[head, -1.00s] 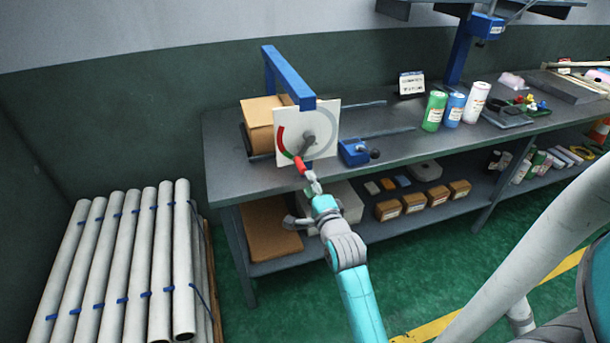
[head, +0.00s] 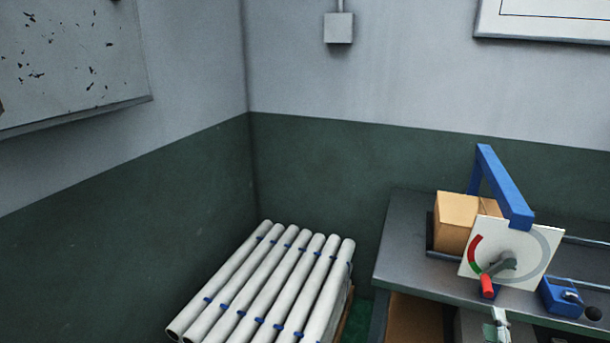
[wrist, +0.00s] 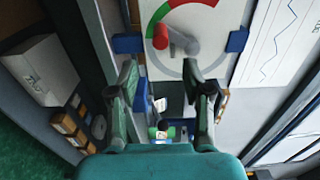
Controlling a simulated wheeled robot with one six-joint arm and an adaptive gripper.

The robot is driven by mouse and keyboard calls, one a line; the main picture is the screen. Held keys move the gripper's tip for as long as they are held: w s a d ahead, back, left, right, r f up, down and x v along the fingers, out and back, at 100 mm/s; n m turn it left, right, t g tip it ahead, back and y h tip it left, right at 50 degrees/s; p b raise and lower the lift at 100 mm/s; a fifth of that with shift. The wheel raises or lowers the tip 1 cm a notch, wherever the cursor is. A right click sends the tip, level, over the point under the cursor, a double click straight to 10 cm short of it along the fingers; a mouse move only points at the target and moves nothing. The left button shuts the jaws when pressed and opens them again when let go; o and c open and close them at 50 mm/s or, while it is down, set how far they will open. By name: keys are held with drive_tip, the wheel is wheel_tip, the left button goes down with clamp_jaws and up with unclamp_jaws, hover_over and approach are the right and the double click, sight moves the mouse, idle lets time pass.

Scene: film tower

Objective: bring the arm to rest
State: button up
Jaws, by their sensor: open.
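My gripper (wrist: 160,72) is open and empty in the wrist view, its two fingers spread apart. In the head view only its end (head: 499,324) shows, at the bottom edge, just below and right of the red-tipped lever (head: 487,286). The lever points down and left on a white dial plate (head: 541,247) with a red and green arc. In the wrist view the red tip (wrist: 160,37) appears beyond the fingers, with no contact visible. The rest of my arm is out of the head view.
The dial hangs by a blue bracket (head: 503,187) above the grey bench (head: 405,235). A cardboard box (head: 457,222) is behind it, and a small blue device (head: 562,296) is to its right. Long white tubes (head: 270,285) lie stacked at the left.

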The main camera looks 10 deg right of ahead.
drive_tip(key=s+a+f+n+y, duration=0.2)
drive_tip(key=s+a+f+n, duration=0.35)
drive_tip(key=a, duration=0.45)
drive_tip(key=s+a+f+n+y, duration=0.2)
drive_tip(key=s+a+f+n, duration=0.3)
drive_tip(key=a, duration=0.5)
drive_tip(key=s+a+r+n+y, duration=0.1)
drive_tip(key=s+a+n+y, duration=0.1)
drive_tip(key=s, duration=0.5)
drive_tip(key=s+a+r+n+y, duration=0.1)
drive_tip(key=s+a+n+y, duration=0.1)
drive_tip(key=s+a+n, duration=0.3)
drive_tip(key=s+a+r+n+y, duration=0.1)
drive_tip(key=s+a+n+y, duration=0.1)
drive_tip(key=s+a+n, duration=0.2)
drive_tip(key=s+n, duration=0.3)
drive_tip(key=s, duration=0.2)
drive_tip(key=shift+r, duration=0.15)
